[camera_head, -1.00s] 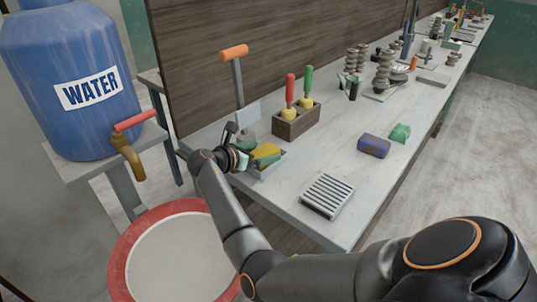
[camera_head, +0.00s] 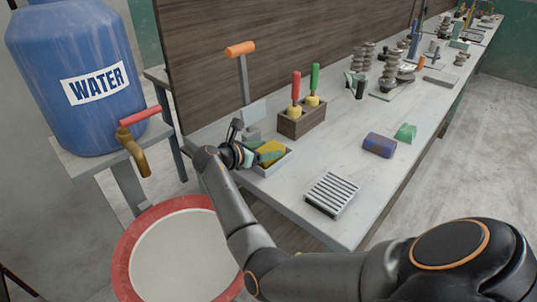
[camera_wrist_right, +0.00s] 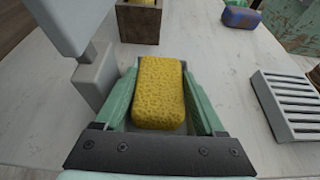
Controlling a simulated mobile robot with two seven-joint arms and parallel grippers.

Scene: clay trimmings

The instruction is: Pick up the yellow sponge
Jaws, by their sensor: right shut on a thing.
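The yellow sponge (camera_wrist_right: 159,92) is a rounded, pitted block. In the right wrist view it lies lengthwise between the two green fingers of my right gripper (camera_wrist_right: 160,80), which is shut on it. In the head view my right gripper (camera_head: 266,152) is at the small light-grey tray (camera_head: 271,169) at the bench's near left edge. The sponge (camera_head: 272,147) shows partly there, between the green fingers and within the tray's outline. I cannot tell whether it still touches the tray floor. My left gripper is not in view.
A wooden block (camera_head: 302,122) with red- and green-handled tools stands behind the tray. An orange-handled upright tool (camera_head: 242,75) is close to the gripper. A slatted rack (camera_head: 332,193) and a purple-blue block (camera_head: 379,145) lie to the right. The bench between is clear.

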